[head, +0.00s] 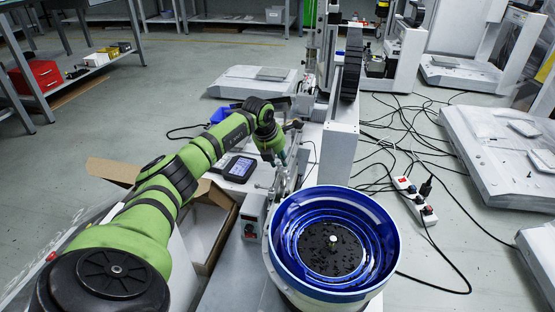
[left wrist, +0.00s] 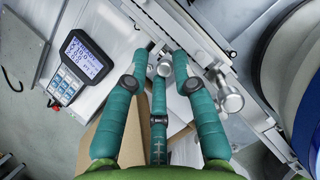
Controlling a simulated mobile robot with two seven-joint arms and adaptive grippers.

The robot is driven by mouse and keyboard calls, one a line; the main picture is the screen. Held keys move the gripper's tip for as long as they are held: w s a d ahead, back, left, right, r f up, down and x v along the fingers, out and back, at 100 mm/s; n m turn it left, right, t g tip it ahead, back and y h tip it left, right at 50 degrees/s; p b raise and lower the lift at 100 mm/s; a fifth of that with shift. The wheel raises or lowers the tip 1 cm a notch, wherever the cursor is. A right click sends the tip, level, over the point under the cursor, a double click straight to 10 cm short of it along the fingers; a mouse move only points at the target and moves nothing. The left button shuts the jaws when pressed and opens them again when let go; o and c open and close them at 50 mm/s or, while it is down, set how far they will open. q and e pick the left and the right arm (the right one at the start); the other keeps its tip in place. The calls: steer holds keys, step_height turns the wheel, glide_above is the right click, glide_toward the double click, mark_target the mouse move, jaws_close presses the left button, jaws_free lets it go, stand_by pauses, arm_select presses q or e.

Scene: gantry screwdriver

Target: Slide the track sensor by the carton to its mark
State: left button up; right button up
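My left gripper (head: 280,155) reaches down over the narrow metal track beside the white feeder column. In the left wrist view its teal fingers (left wrist: 161,52) are spread apart. A small silver round-ended piece (left wrist: 164,68), which looks like a track sensor, lies between the fingertips; I cannot tell whether they touch it. A second silver round-ended piece (left wrist: 230,101) sits on the rail (left wrist: 205,45), outside the right finger. The open carton (head: 222,208) stands beside the track, and its brown card also shows under the fingers (left wrist: 94,140). No mark can be made out. My right gripper is out of view.
A handheld meter (head: 239,168) lies left of the track. A blue bowl feeder (head: 283,230) stands right of the carton, with a small grey control box (head: 251,218) between them. Cables and a power strip (head: 414,197) lie on the floor at right.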

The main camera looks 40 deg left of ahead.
arm_select(q)
steer(key=shift+s, duration=0.1)
steer(key=v, duration=1.2)
